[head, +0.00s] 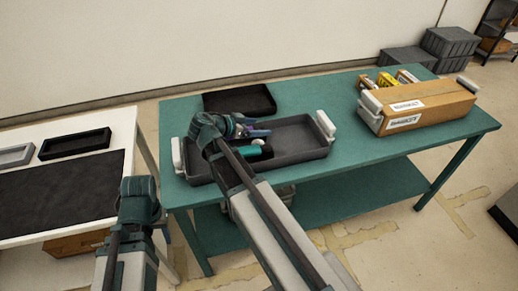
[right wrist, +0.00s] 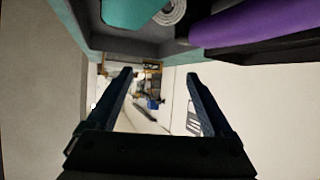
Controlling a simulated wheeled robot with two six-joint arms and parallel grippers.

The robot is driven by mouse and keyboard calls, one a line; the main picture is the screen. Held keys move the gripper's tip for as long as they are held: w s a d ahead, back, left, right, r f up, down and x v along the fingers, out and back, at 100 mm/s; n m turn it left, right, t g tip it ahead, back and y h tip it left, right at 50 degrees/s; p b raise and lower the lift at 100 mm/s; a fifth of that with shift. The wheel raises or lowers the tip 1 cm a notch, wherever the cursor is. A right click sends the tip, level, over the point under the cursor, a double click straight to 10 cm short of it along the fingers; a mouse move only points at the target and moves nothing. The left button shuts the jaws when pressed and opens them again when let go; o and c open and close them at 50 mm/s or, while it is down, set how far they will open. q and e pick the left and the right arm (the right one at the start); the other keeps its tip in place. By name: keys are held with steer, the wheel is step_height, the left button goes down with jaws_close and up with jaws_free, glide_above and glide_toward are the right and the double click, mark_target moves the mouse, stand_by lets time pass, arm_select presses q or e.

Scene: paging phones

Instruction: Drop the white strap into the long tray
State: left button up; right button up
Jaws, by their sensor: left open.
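I cannot make out a white strap for certain in either view. A long grey tray (head: 305,155) with white end handles lies on the green table, with a teal roll (head: 234,150) in it. In the right wrist view a teal roll (right wrist: 125,12) and a purple roll (right wrist: 262,20) show at the top, with a pale spiral roll end (right wrist: 171,11) between them. My right gripper (head: 247,128) is over the tray's left part and partly hides its contents. Its fingers (right wrist: 158,78) are apart with nothing between them. My left gripper (head: 140,190) is beside the white table, its fingertips mostly hidden.
A dark shallow tray (head: 240,101) lies behind the long tray. A cardboard box (head: 425,108) and several small packages (head: 386,80) stand at the right. The white table (head: 122,135) bears a black mat (head: 70,190), a black tray (head: 75,143) and a grey tray (head: 15,155).

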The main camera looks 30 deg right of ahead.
steer(key=shift+a+r+p, duration=0.35)
steer(key=shift+a, duration=0.05)
steer(key=p+v, duration=0.6)
steer(key=v, duration=0.6)
steer(key=shift+a, duration=0.45)
steer(key=shift+s, duration=0.15)
steer(key=s+a+f+n+g+y, duration=0.1)
steer(key=s+a+f+n+y, duration=0.4)
steer(key=n, duration=0.5)
steer(key=s+a+f+n+g+y, duration=0.1)
steer(key=s+a+f+n+y, duration=0.4)
steer(key=s+a+n, duration=0.4)
steer(key=a+f+n, duration=0.1)
steer(key=a, duration=0.2)
steer(key=shift+y, duration=0.4)
